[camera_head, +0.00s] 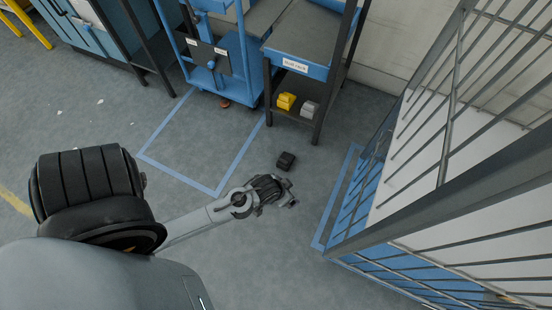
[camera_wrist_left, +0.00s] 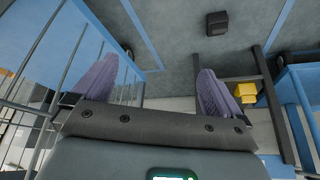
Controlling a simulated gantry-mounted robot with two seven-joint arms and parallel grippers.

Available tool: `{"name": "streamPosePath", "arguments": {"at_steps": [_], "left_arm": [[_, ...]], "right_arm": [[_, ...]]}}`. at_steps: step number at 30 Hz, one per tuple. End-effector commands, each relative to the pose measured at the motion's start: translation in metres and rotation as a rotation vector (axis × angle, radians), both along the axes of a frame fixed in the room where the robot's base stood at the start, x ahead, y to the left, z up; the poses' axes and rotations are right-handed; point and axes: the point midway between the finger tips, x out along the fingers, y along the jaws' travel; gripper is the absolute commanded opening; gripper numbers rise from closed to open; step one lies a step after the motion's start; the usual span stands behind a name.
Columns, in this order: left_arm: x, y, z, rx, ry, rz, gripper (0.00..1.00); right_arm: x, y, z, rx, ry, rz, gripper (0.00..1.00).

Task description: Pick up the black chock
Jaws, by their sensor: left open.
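The black chock (camera_head: 286,160) lies on the grey floor in the head view, in front of the dark shelf stand and apart from it. My left gripper (camera_head: 286,196) is just below the chock in that picture, with a small gap between them. In the left wrist view the chock (camera_wrist_left: 217,23) sits near the top edge, beyond the right finger. My left gripper (camera_wrist_left: 158,66) shows two spread purple-grey fingers with nothing between them. My right gripper is not in view.
A yellow block (camera_head: 286,100) and a grey block (camera_head: 309,107) sit on the low shelf (camera_head: 295,122). A blue cart (camera_head: 222,80) stands left of it. A barred cage (camera_head: 400,190) is close on the right. Floor left of the chock is clear.

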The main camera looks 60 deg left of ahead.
Motion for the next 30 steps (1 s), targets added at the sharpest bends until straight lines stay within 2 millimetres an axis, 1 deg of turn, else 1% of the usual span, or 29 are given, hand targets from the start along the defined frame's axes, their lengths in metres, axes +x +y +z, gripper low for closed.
{"name": "streamPosePath", "arguments": {"at_steps": [1,3,6,9,12,17,20,23,26,29,30], "left_arm": [[-0.008,-0.011,0.027,0.000,0.017,-0.047,1.00],[-0.021,-0.025,0.058,0.002,0.050,-0.105,1.00],[-0.039,-0.039,0.095,0.007,0.088,-0.173,1.00],[-0.055,-0.047,0.121,0.012,0.115,-0.220,1.00],[-0.066,-0.052,0.137,0.016,0.133,-0.249,1.00],[-0.071,-0.054,0.157,0.018,0.143,-0.265,1.00],[-0.071,-0.054,0.173,0.019,0.143,-0.264,1.00],[-0.071,-0.054,0.196,0.019,0.143,-0.264,1.00],[-0.071,-0.054,0.224,0.018,0.143,-0.263,1.00],[-0.071,-0.054,0.258,0.018,0.143,-0.263,1.00],[-0.071,-0.054,0.272,0.018,0.143,-0.263,1.00]], "right_arm": [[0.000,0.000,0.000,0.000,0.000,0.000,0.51],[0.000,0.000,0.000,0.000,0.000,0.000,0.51],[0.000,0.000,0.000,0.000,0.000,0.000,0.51],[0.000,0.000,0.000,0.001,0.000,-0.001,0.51],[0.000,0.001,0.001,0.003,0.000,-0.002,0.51],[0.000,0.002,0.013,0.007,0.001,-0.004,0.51],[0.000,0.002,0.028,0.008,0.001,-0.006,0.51],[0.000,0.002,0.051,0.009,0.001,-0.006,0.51],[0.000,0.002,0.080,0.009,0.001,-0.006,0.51],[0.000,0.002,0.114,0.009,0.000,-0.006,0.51],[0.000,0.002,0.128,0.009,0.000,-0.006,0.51]]}}
